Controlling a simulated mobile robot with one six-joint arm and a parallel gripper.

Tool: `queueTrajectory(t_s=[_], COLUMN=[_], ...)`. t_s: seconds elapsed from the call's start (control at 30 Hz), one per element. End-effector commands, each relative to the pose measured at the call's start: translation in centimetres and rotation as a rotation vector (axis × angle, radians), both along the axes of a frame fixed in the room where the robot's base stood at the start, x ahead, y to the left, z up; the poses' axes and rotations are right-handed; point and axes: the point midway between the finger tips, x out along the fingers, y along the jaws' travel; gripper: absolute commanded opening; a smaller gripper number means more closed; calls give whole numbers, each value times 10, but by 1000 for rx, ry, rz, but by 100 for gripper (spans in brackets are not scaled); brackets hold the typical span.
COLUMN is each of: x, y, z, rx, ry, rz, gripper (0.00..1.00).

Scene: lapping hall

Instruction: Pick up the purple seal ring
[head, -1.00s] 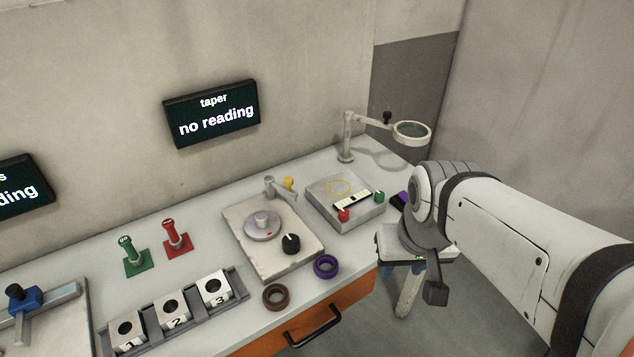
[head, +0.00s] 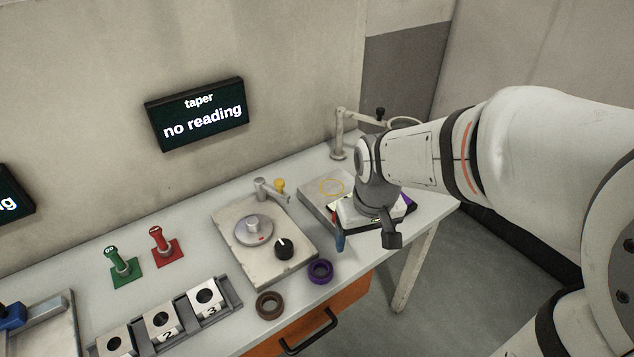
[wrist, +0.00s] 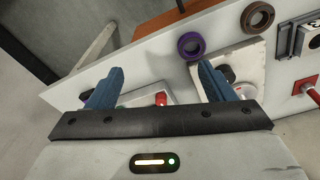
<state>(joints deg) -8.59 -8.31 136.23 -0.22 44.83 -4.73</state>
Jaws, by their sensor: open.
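The purple seal ring (head: 320,271) lies flat on the grey bench top near its front edge, just in front of the plate with the black knob. It also shows in the wrist view (wrist: 191,45), beyond my fingertips and a little right of the middle between them. My gripper (wrist: 160,70) is open and empty, its two blue fingers spread apart. In the head view one blue finger shows above the bench, right of the ring and apart from it. My wrist hides part of the right-hand plate.
A brown ring (head: 269,305) lies left of the purple one. The knob plate (head: 243,262) stands close behind both. A rack (head: 190,322) of numbered blocks, green (head: 122,265) and red (head: 164,248) gauges lie left. A magnifier stand (head: 339,135) rises at the back. An orange drawer (head: 345,300) is below.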

Motion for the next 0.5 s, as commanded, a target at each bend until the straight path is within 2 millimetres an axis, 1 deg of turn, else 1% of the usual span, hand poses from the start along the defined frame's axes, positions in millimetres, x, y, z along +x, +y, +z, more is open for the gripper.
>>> queueTrajectory(t_s=[0.03, 0.1, 0.2, 0.33, 0.5], x=[12, 26, 40, 51, 57], y=[12, 28, 47, 67, 78], z=[-13, -30, -54, -79, -96], rx=[-5, -13, -21, -29, -34], ry=[28, 52, 83, 108, 122], rz=[46, 105, 177, 245, 286], gripper=[80, 81, 81, 81, 81])
